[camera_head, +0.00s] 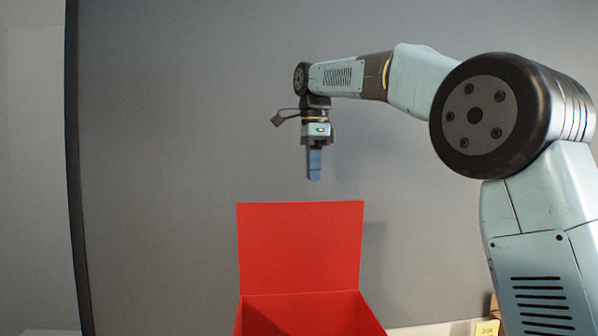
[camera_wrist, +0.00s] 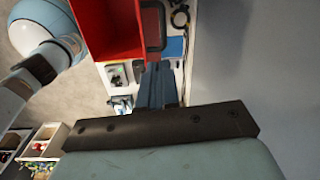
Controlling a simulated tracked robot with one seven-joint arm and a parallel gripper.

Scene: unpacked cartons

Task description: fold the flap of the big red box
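The big red box (camera_head: 312,318) stands at the bottom of the head view, its lower part cut off by the picture edge. Its flap (camera_head: 300,248) stands upright at the back of the opening. My gripper (camera_head: 314,179) points down just above the flap's top edge, slightly right of its middle and apart from it. Its blue fingers look closed together with nothing between them. In the wrist view the red box (camera_wrist: 108,28) shows at the top, left of the finger tips (camera_wrist: 158,68). The flap is hard to make out there.
A grey wall (camera_head: 160,150) stands behind the box. A small carton with a yellow label (camera_head: 487,328) is at lower right. The wrist view shows a blue item (camera_wrist: 175,47), black cables (camera_wrist: 180,17) and open bins (camera_wrist: 45,142) with small colourful things at lower left.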

